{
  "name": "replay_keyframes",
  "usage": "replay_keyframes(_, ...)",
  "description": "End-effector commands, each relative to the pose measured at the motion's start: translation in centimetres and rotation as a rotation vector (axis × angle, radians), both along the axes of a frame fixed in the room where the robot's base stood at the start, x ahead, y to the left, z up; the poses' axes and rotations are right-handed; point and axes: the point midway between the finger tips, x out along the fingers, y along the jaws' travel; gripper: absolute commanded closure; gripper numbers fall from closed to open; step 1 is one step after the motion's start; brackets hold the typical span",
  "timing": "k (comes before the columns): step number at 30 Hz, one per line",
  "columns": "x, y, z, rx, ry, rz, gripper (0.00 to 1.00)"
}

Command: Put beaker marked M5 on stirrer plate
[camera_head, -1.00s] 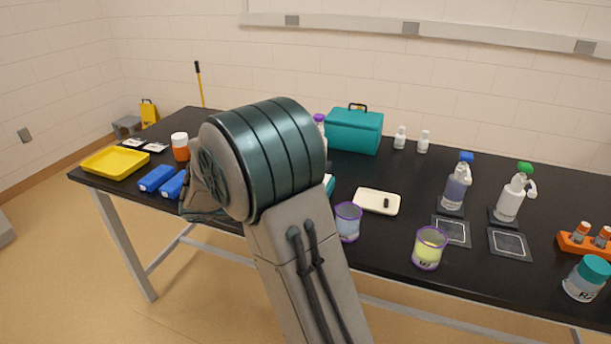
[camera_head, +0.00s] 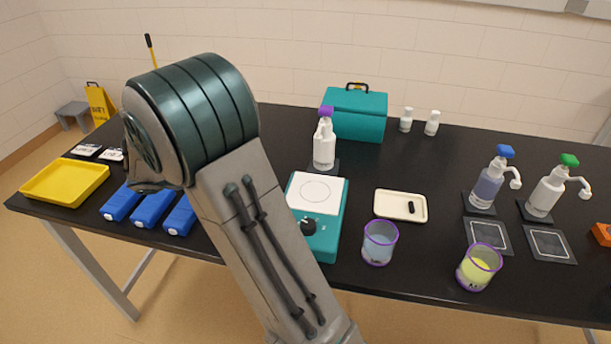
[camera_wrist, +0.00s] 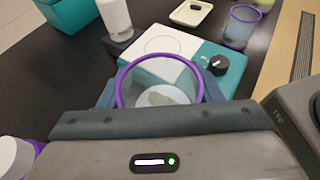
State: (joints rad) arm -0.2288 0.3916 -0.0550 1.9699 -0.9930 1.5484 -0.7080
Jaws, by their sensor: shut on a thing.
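My gripper (camera_wrist: 160,92) is shut on a clear beaker (camera_wrist: 158,76) with a purple rim, in the wrist view. No marking on this beaker is readable, so I cannot tell whether it is M5. The teal stirrer plate (camera_head: 327,246) has a white top with a drawn circle and a black knob. It also shows in the wrist view (camera_wrist: 233,76), just beyond the held beaker, which partly covers it. I cannot tell whether they touch. In the head view my arm hides the gripper and held beaker.
A pale-blue beaker (camera_head: 379,246) and a yellow-liquid beaker (camera_head: 478,270) stand right of the plate. A cream tray (camera_head: 386,208) lies nearby. A purple-topped bottle (camera_head: 324,150) stands behind the plate. Blue boxes (camera_head: 153,208) and a yellow tray (camera_head: 60,185) are at left.

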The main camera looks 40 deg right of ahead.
Motion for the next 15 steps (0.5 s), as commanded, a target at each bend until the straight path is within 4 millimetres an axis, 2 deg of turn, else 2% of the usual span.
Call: replay_keyframes(15,-3.0,-11.8,0.2,-0.001,0.002,-0.006,0.67)
